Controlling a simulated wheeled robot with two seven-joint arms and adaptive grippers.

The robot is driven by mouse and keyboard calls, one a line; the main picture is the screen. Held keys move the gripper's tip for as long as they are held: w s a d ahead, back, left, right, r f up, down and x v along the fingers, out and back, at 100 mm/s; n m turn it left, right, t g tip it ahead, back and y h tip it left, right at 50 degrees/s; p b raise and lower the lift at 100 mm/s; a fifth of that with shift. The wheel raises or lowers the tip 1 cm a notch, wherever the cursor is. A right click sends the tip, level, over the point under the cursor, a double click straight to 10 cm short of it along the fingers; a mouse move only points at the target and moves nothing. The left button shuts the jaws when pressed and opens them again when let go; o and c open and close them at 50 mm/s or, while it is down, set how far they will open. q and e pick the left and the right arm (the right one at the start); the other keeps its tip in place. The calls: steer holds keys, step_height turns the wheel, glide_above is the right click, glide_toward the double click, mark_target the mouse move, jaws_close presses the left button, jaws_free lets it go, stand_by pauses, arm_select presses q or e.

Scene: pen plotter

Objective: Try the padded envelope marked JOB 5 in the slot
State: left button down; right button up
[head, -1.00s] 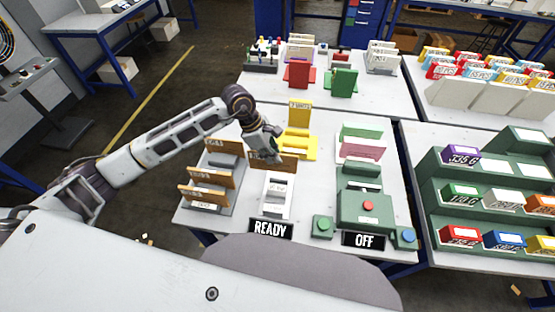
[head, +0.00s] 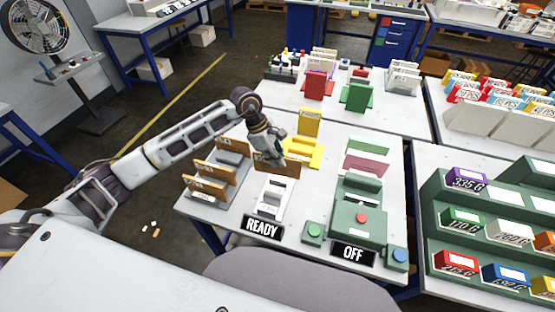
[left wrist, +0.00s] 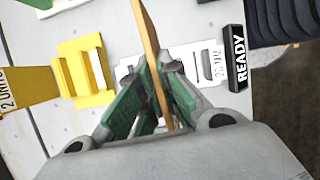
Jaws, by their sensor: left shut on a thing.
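My left gripper (head: 268,157) is shut on a brown padded envelope (head: 290,168), held upright. The envelope's marking is partly covered by the fingers and I cannot read it. In the left wrist view the envelope (left wrist: 149,38) shows edge-on between the green finger pads (left wrist: 152,100). A white slot block (head: 270,199) marked 20 MM stands just below and in front of the envelope, behind the READY sign (head: 262,228). I cannot tell whether the envelope's lower edge touches the block. My right gripper is not in view.
A rack (head: 206,189) with several brown envelopes stands to the left. A yellow stand (head: 303,153) is behind, to the right. A green machine (head: 357,222) with a red button and an OFF sign (head: 352,254) is to the right, with green and blue buttons beside it.

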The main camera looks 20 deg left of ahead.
arm_select(q)
steer(key=shift+m, duration=0.3)
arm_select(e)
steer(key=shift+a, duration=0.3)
arm_select(q)
steer(key=shift+f, duration=0.1)
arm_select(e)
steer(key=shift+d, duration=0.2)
arm_select(q)
steer(key=shift+f, duration=0.1)
steer(key=shift+f+b, duration=0.3)
steer(key=shift+f, duration=0.25)
steer(key=shift+f+b, duration=0.55)
steer(key=shift+f, duration=1.2)
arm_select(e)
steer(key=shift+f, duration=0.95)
